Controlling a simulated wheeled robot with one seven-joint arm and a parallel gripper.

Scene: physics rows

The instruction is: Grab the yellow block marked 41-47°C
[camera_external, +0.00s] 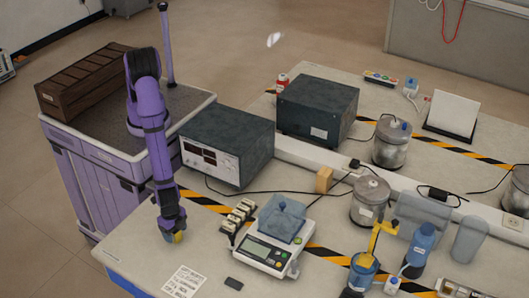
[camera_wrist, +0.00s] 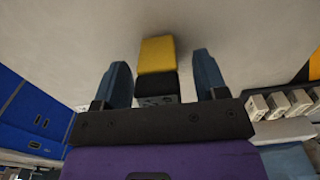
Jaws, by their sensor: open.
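The yellow block (camera_wrist: 157,53) stands out between the two fingers of my gripper (camera_wrist: 160,72) in the wrist view, with a black section and a grey section nearer the palm. Its marking cannot be read. The blue fingers are apart, with a gap on each side of the block. In the external view my gripper (camera_external: 174,236) points down at the near left of the table, and a bit of the yellow block (camera_external: 178,237) shows at its tip. The rest of the block is hidden by the gripper.
Several small blocks with pale faces (camera_external: 237,215) stand in a row to the right. A scale (camera_external: 265,247) with a clear box is beyond them. A printed sheet (camera_external: 184,282) lies in front. A dark power unit (camera_external: 228,145) stands behind. Bare table (camera_external: 130,255) lies to the left.

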